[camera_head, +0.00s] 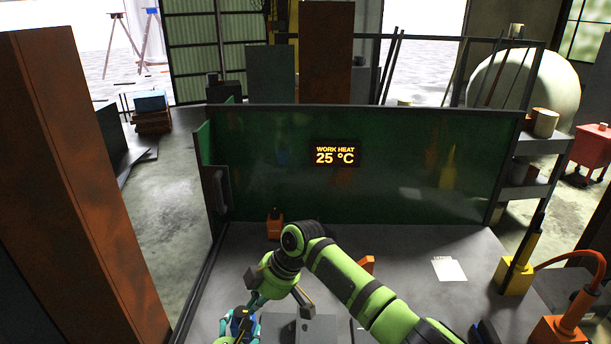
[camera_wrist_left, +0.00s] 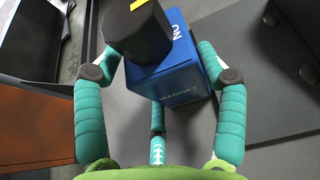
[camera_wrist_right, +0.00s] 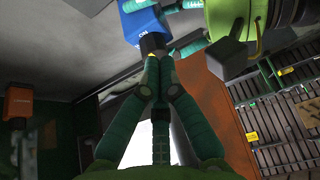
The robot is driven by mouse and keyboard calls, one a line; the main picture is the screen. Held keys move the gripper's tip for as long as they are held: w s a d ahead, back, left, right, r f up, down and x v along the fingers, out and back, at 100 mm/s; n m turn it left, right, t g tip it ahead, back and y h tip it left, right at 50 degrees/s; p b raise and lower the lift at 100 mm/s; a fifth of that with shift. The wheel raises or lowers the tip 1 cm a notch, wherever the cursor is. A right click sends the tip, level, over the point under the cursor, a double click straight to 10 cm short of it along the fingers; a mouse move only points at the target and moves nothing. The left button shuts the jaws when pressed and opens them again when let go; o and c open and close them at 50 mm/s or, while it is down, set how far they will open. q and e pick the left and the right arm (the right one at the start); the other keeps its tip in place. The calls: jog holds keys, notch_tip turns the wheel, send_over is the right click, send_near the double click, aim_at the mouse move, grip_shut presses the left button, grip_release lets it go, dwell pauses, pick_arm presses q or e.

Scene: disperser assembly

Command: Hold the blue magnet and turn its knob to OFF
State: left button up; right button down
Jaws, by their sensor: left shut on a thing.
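The blue magnet (camera_wrist_left: 180,80) is a box with ON and MAGNET lettering, low in the head view (camera_head: 238,324). Its black knob (camera_wrist_left: 133,32) has a yellow mark. My left gripper (camera_wrist_left: 155,85) has its teal fingers shut around the magnet. My right gripper (camera_wrist_right: 153,68) comes down from above right in the head view (camera_head: 252,307). Its fingers are drawn together at the knob's end in the right wrist view, where the knob (camera_wrist_right: 152,43) projects from the magnet (camera_wrist_right: 140,22). I cannot tell whether the fingertips pinch the knob.
The grey worktable (camera_head: 400,250) has a green back panel (camera_head: 250,160) with a heat display. An orange block (camera_head: 275,225), a white sheet (camera_head: 449,269) and a yellow-based tool (camera_head: 513,277) stand or lie on it. The table's right-centre is mostly clear.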

jog(key=shift+f, duration=1.75)
jog(key=shift+w+a+r, duration=0.1)
jog(key=shift+w+a, duration=0.05)
jog(key=shift+a, duration=0.15)
jog(key=shift+d, duration=0.25)
send_near(242, 315)
jog(key=shift+x, duration=0.75)
jog(key=shift+a, duration=0.1)
notch_tip(242, 315, down, 6)
jog(key=shift+a+r, duration=0.15)
jog(key=shift+a, duration=0.3)
dwell(0.4)
